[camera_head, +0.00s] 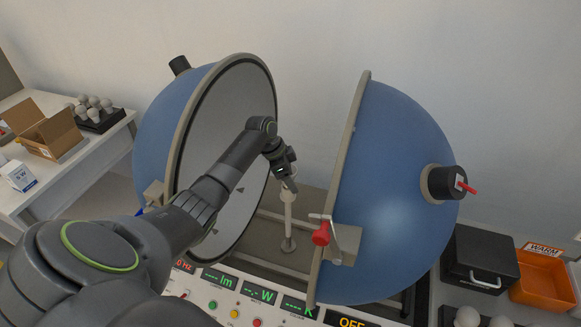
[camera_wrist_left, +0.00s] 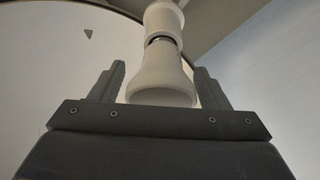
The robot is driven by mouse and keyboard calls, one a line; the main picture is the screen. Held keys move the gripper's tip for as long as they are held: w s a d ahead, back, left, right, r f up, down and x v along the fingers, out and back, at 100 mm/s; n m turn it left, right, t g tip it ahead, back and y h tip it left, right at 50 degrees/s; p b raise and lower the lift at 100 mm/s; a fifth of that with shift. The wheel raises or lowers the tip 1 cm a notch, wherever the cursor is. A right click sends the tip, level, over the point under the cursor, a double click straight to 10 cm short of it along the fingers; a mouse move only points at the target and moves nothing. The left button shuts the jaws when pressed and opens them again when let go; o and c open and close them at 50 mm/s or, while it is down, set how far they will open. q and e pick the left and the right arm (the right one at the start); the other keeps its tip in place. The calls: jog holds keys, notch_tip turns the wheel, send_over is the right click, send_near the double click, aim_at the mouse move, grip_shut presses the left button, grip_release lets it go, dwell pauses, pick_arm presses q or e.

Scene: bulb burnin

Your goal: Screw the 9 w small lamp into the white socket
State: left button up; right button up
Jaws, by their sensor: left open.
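The small white lamp (camera_wrist_left: 160,78) stands with its neck in the white socket (camera_wrist_left: 164,18), and a thin dark and metallic ring shows between them. Its wide round end faces my left gripper (camera_wrist_left: 160,72). The two fingers are open, one on each side of the lamp, with gaps visible. In the head view my left gripper (camera_head: 290,182) is at the top of the pale post (camera_head: 288,222) between the sphere halves. The lamp is mostly hidden there by the gripper. The lamp's wattage marking cannot be read. My right gripper is not in view.
Two blue sphere halves (camera_head: 400,190) stand open around the post, with a red-handled clamp (camera_head: 321,234). A control panel (camera_head: 262,308) is in front. A left table holds a cardboard box (camera_head: 52,135) and a bulb tray (camera_head: 101,122). A black case (camera_head: 480,268) and orange bin (camera_head: 541,285) are right.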

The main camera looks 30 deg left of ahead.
pick_arm(q)
jog(key=n, duration=0.2)
jog(key=n+y, duration=0.1)
jog(key=n, duration=0.1)
jog(key=shift+w+a+f+t, duration=0.1)
jog(key=shift+a+t, duration=0.05)
jog(key=shift+t, duration=0.25)
jog(key=n+y, duration=0.1)
jog(key=n, duration=0.1)
jog(key=n+y, duration=0.1)
jog(key=n, duration=0.1)
jog(key=shift+a+n+t, duration=0.15)
jog(key=shift+n+t, duration=0.25)
jog(key=n, duration=0.2)
jog(key=n+y, duration=0.1)
jog(key=n, duration=0.1)
jog(key=shift+w+a+y, duration=0.15)
jog(key=shift+y, duration=0.15)
jog(key=n+g+y, duration=0.1)
jog(key=n, duration=0.3)
jog(key=shift+a, duration=0.2)
